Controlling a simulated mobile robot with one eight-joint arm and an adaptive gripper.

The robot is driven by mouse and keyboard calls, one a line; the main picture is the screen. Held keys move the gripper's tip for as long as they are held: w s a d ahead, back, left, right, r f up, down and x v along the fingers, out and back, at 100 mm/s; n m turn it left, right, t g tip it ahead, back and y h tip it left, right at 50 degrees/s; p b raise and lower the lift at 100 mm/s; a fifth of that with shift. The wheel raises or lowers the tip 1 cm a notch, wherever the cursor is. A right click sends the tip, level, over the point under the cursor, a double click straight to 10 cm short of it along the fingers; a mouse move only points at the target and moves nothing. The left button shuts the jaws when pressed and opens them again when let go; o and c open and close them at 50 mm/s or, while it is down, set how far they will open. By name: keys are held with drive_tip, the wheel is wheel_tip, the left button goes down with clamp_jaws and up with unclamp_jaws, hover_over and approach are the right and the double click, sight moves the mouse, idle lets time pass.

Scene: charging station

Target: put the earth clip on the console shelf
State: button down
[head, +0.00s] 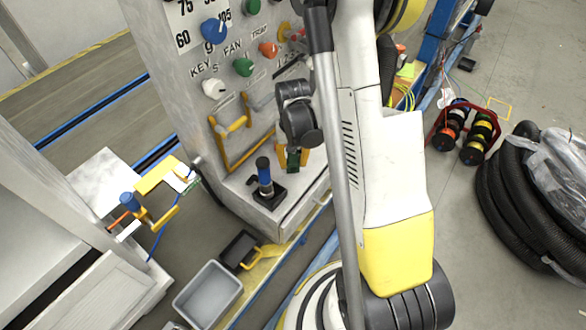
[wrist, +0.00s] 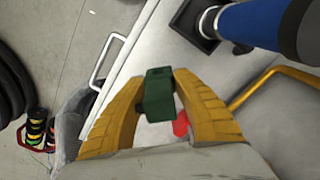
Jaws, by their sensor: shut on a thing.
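A small dark green block-like piece, which I take to be the earth clip (wrist: 158,94), is held between the yellow fingers of my gripper (wrist: 155,92). In the head view the green clip (head: 292,160) shows at the lower end of my gripper (head: 295,152). It is over the pale console shelf (head: 296,207), to the right of and behind the blue-handled lever (head: 264,172). The shelf (wrist: 150,67) lies beneath the clip in the wrist view. The gap between clip and shelf is hard to judge. My arm hides part of the shelf's right end.
The lever's black base (head: 268,192) stands on the shelf. A yellow rail handle (head: 240,150) is on the console face behind it. A grey bin (head: 208,294) lies below. A red patch (wrist: 180,124) shows beside the clip. Bare shelf lies right of the lever.

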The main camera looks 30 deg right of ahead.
drive_tip(key=shift+f+b, duration=0.55)
drive_tip(key=shift+f, duration=0.9)
drive_tip(key=shift+f, duration=0.15)
drive_tip(key=c, duration=1)
unclamp_jaws()
drive_tip(key=shift+c, duration=0.2)
